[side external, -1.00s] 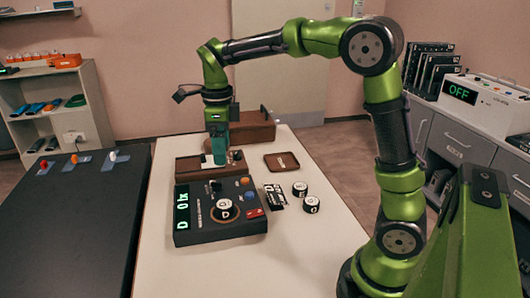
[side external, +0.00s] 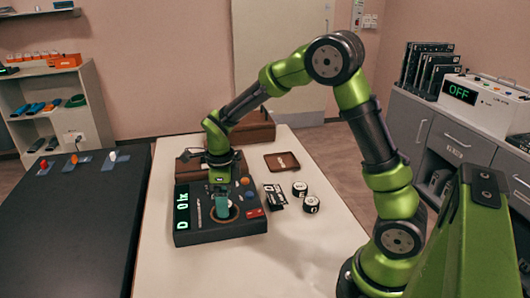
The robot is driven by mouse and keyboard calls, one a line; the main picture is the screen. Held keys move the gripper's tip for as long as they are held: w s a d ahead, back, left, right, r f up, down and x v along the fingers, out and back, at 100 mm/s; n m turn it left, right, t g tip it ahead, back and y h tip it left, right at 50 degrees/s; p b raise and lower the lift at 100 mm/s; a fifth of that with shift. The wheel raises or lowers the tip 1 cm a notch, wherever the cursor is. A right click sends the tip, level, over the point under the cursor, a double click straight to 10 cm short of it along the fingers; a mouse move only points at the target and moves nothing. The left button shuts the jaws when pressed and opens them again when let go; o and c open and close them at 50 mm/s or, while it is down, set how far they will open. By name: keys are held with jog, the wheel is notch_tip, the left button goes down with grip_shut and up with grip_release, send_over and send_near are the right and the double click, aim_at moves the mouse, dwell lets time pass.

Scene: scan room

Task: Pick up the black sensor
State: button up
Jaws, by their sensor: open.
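My gripper (side external: 222,207), with teal fingers, points straight down over the round ring pad (side external: 234,217) on the black console. It is open. The black round sensor with a pale top that sat on this pad is now mostly hidden behind the fingers; I cannot tell whether they touch it. Two similar black round pieces with white marked tops, one farther back (side external: 300,188) and one nearer (side external: 311,204), stand on the table right of the console, apart from my gripper.
The black console (side external: 240,228) has a green display, knobs and a red block (side external: 254,213). Black-and-white cards (side external: 275,195) and a brown tray (side external: 282,161) lie to the right. A brown box (side external: 256,128) stands behind. The white table (side external: 310,255) is clear in front.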

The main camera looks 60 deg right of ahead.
jog(key=shift+f, duration=0.5)
jog(key=shift+r, duration=0.1)
jog(key=c, duration=1.3)
